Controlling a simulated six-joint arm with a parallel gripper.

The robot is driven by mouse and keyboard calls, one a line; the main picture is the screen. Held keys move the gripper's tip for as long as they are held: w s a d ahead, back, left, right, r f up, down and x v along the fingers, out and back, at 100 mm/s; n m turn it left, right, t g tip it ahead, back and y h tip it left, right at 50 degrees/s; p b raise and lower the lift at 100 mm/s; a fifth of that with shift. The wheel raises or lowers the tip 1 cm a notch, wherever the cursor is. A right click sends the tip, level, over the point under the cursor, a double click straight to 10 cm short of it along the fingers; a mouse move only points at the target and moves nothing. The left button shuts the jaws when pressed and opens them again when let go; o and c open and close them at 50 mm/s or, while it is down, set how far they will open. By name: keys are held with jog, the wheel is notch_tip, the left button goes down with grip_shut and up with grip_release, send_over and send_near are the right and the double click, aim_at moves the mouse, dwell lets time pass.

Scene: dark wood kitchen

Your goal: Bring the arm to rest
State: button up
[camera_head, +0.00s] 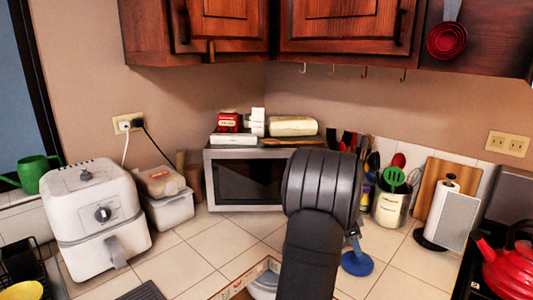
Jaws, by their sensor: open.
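My arm (312,215) rises from the bottom edge, right of the middle, and ends in a thick, dark, ribbed joint in front of the microwave. My gripper cannot be made out; the arm seems to hide it. The arm also covers the microwave's right part and some of the counter behind. I cannot tell whether anything behind the arm touches it.
A microwave (225,182) carries several packages. A white air fryer (98,215) stands left, a utensil crock (391,208) and paper towel holder (457,215) right. A blue round object (358,264) is close beside the arm. A red kettle (510,268) is far right. Cabinets (345,28) hang above.

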jog(key=x, duration=0.5)
jog(key=shift+d+f, duration=0.1)
jog(key=shift+f, duration=0.1)
notch_tip(320, 180, up, 2)
jog(key=shift+r, duration=0.95)
